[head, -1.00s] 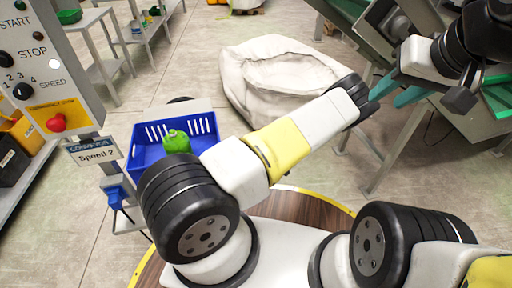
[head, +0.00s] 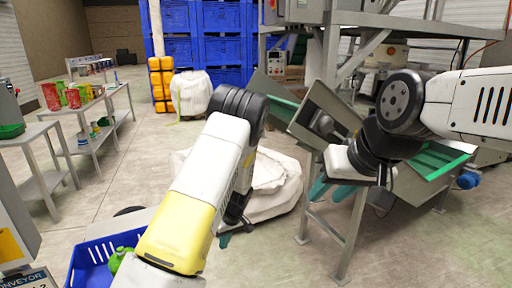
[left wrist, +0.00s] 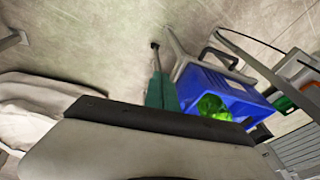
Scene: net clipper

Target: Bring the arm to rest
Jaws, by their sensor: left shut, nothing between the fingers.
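My left arm rises from the bottom left in the head view, bends at its black elbow, and its forearm hangs down in front of the white sack. My left gripper (head: 224,240) is mostly hidden behind my arm, with a teal fingertip showing low. In the left wrist view its teal fingers (left wrist: 161,92) are together and empty. My right arm comes in from the right. My right gripper (head: 332,191) has two teal fingers apart with nothing seen between them, by the machine's grey frame.
A blue crate (head: 84,262) with a green item (head: 119,259) stands at lower left; the crate also shows in the left wrist view (left wrist: 228,88). A white sack (head: 276,190) lies behind my left arm. A metal machine stand (head: 335,240) is at right. Open floor lies at left centre.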

